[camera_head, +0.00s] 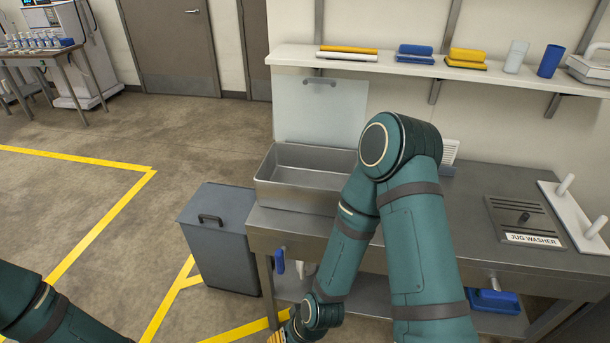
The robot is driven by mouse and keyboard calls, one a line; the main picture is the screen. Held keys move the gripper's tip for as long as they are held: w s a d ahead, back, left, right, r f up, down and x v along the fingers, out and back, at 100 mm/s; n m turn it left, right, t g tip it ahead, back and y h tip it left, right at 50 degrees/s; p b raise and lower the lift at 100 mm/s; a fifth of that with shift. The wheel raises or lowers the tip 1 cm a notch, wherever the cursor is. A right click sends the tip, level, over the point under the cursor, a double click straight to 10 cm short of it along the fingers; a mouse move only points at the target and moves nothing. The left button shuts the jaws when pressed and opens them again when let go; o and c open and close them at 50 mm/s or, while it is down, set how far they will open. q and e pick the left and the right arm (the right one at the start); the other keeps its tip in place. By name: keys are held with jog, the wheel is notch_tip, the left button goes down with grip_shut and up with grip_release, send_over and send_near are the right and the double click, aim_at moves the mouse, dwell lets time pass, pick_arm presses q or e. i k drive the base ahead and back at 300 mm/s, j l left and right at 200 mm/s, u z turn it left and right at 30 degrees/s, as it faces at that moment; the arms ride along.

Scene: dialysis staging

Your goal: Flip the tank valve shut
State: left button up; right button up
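An open metal tank (300,178) with its lid raised is set at the left of the steel counter. A blue lever (279,260) hangs upright below the counter's front edge under the tank; it looks like the tank valve's handle. A pale pipe stub is beside it. My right arm bends over the counter and reaches down in front of it, its wrist (318,312) below and right of the lever, apart from it. Only a yellow-orange bit shows at the bottom edge past the wrist; the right fingertips are hidden. My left arm shows at the bottom left corner, its gripper out of frame.
A grey lidded bin (217,236) stands on the floor just left of the counter. A wall shelf (390,67) holds brushes and cups. The floor at the left is clear.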

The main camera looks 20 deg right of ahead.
aim_at(280, 254)
jog(key=i+z, duration=0.1)
jog(key=z, duration=0.25)
jog(key=i+j+z, duration=0.1)
jog(key=z, duration=0.25)
jog(key=i+j+z, duration=0.1)
jog(key=z, duration=0.25)
